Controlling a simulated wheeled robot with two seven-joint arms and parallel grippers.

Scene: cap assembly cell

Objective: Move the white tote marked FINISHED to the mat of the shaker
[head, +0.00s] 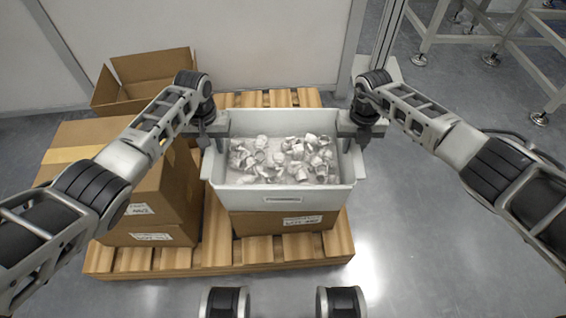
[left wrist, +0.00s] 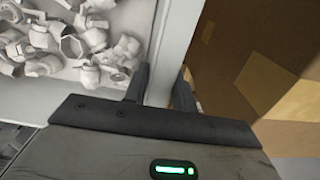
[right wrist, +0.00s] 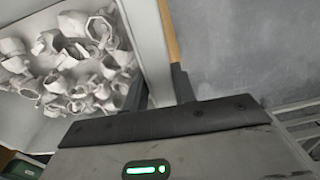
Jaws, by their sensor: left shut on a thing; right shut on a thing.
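A white tote (head: 270,205) full of pale caps is in the middle of the head view, above a cardboard box on a pallet. I cannot read a FINISHED mark on it. My left gripper (head: 211,135) is shut on the tote's left wall; the left wrist view shows the wall (left wrist: 172,50) between its fingers. My right gripper (head: 358,135) is shut on the right wall, which also shows between the fingers in the right wrist view (right wrist: 150,50). I cannot tell whether the tote rests on the box or hangs just above it. The shaker and its mat are not in view.
The wooden pallet (head: 215,258) carries the box (head: 275,222) under the tote and stacked boxes (head: 160,205) to the left. An open carton (head: 150,80) stands behind. Clear floor (head: 420,250) lies to the right, with a metal frame (head: 480,45) at the back right.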

